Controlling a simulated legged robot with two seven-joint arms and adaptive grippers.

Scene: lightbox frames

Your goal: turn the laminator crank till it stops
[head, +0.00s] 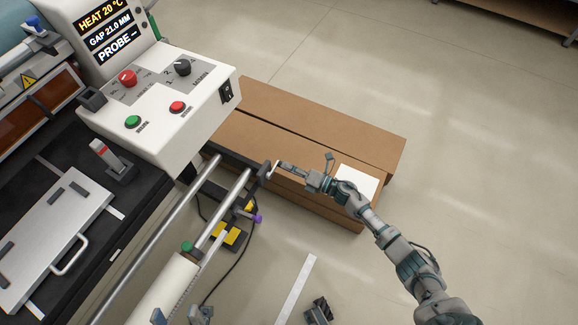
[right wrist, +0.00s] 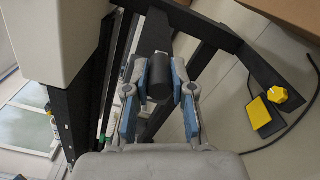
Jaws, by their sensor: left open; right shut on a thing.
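The laminator's white control housing (head: 185,135) stands at the upper left of the head view. My right gripper (head: 279,168) reaches in from the right, beside the machine's dark end bracket. In the right wrist view its blue-padded fingers are shut on a black cylindrical crank handle (right wrist: 158,78). A dark bar (right wrist: 157,35) shows just beyond the handle; how they join is hidden. My left gripper (head: 181,317) is open at the bottom edge, partly cut off, by the white roll. Nothing shows between its fingers.
Cardboard boxes (head: 315,125) lie on the floor behind my right gripper, a white sheet (head: 358,180) on them. Steel rails (head: 185,225) run below the housing. A yellow pedal (head: 228,234) with a cable sits on the floor.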

